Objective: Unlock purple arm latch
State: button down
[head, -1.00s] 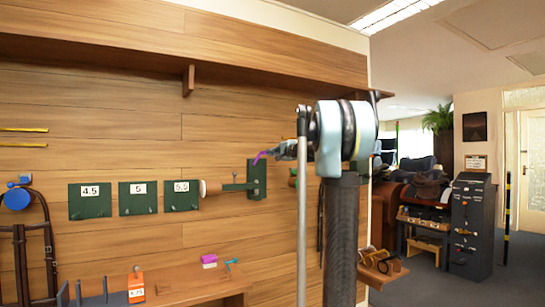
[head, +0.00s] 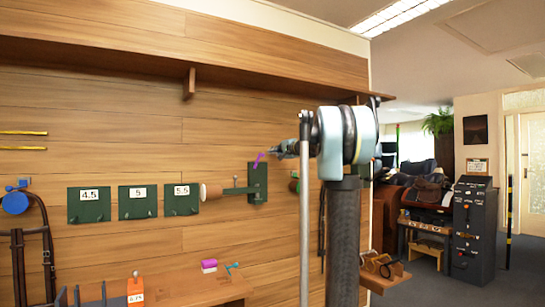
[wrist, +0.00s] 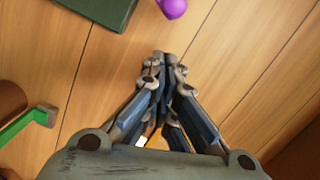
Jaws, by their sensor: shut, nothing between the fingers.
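The small purple latch (head: 258,159) is tilted at the top of a dark green wall bracket (head: 258,183). A thin arm with a wooden cylinder end (head: 210,191) reaches left from this bracket. My gripper (head: 272,150) is just to the right of the purple latch in the head view, with its fingers closed and empty. The rest of that part is cut off by the frame.
Green plates marked 4.5 (head: 89,205), 5 (head: 138,202) and 5.5 (head: 180,200) hang left of the bracket. A wooden shelf (head: 200,290) below holds a purple-topped block (head: 209,265) and an orange block (head: 135,290). A long ledge runs above.

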jog(key=v, duration=1)
jog(key=s+a+f+n+g+h, duration=0.1)
jog(key=s+a+f+n+g, duration=0.3)
jog(key=s+f, duration=0.75)
jog(key=s+a+f+n+g+h, duration=0.15)
jog(key=s+a+f+g, duration=0.3)
jog(key=s+f, duration=0.75)
jog(key=s+d+f+n+g+h, duration=0.1)
jog(key=s+d+f+g+h, duration=0.1)
jog(key=s+f, duration=1.1)
jog(key=s+d+f+n+g+h, duration=0.2)
jog(key=s+d+f+h, duration=0.3)
jog(key=s+f, duration=0.8)
notch_tip(320, 180, down, 5)
jog(key=shift+d+f, duration=0.1)
jog(key=shift+d, duration=0.9)
